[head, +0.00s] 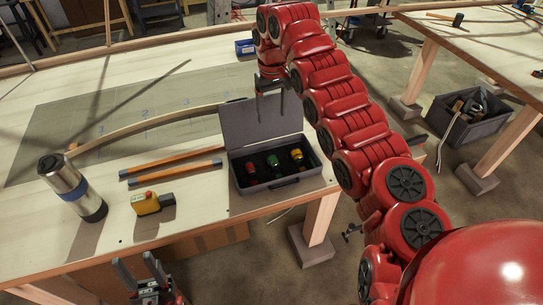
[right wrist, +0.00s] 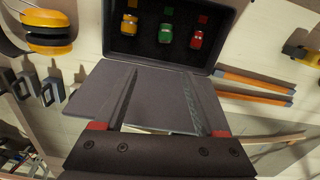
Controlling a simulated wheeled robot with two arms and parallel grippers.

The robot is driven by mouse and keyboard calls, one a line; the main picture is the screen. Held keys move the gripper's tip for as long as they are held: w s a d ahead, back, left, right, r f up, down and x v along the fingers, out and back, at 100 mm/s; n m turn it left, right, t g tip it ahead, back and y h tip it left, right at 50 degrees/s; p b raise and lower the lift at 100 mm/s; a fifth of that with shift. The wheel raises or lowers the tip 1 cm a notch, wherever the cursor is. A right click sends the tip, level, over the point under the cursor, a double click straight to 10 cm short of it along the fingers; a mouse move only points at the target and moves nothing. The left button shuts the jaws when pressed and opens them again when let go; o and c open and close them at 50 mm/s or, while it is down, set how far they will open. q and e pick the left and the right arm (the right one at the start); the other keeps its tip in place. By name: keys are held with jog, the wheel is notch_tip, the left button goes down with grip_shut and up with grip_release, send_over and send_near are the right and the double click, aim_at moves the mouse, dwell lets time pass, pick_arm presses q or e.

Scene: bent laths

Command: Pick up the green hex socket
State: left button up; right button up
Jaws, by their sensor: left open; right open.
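The green hex socket (head: 273,162) stands in an open grey case (head: 236,177), between a red socket (head: 251,171) and a yellow one (head: 297,158). In the right wrist view the green socket (right wrist: 165,34) is the middle of the three, at the top. My right gripper (head: 270,88) is open and empty, above the raised lid (head: 262,122) and apart from the sockets. Its fingers (right wrist: 160,85) show spread in the right wrist view. My left gripper (head: 139,272) is open and empty at the bottom of the head view, in front of the table edge.
Two orange bars (head: 172,173) lie left of the case. A blue box (head: 245,47) sits further back.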

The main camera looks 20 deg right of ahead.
jog(key=p, duration=0.4)
send_over(273, 162)
jog(key=w, duration=0.3)
jog(key=f, duration=1)
jog(key=shift+w+d+f, duration=0.2)
jog(key=shift+d+f, duration=0.15)
jog(key=shift+f, duration=0.05)
jog(key=shift+s+f+p, duration=0.2)
jog(key=shift+f+p, duration=0.1)
jog(key=shift+f, duration=0.15)
jog(key=f+p, duration=0.1)
jog(key=f, duration=0.2)
jog(key=shift+s+a+f+p, duration=0.15)
jog(key=shift+a+f+p, duration=0.2)
jog(key=shift+a+p, duration=0.05)
jog(key=shift+d+f, duration=0.1)
jog(key=shift+f, duration=0.35)
grip_shut()
